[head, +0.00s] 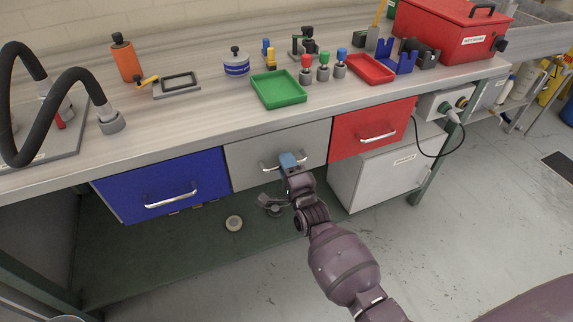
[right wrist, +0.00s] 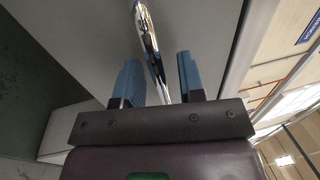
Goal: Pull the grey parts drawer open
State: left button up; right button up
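The grey parts drawer (head: 250,154) is under the bench, between a blue and a red drawer. Its front looks level with theirs, so it appears closed. Its chrome handle (head: 268,168) is partly hidden by my right gripper (head: 289,160) in the head view. In the right wrist view the handle (right wrist: 148,35) passes between the two blue fingers of my right gripper (right wrist: 159,66). The fingers stand apart on either side of the bar, with a visible gap to the right finger. My left gripper is not in view.
The blue drawer (head: 165,188) and red drawer (head: 368,132) flank the grey one. A white cabinet (head: 385,178) stands below the red drawer. The bench top holds a green tray (head: 279,89) and several small items. The floor in front is mostly free.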

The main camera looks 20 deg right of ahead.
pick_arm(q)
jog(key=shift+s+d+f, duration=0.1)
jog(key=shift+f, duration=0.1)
pick_arm(e)
grip_shut()
jog(key=shift+s, duration=0.1)
pick_arm(q)
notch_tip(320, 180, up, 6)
jog(key=p, duration=0.7)
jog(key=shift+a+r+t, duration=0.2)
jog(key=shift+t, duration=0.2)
pick_arm(e)
jog(key=s+d, duration=0.1)
jog(key=s, duration=2.7)
jog(key=shift+s, duration=0.15)
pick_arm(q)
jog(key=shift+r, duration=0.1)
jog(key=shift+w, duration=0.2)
pick_arm(e)
grip_release()
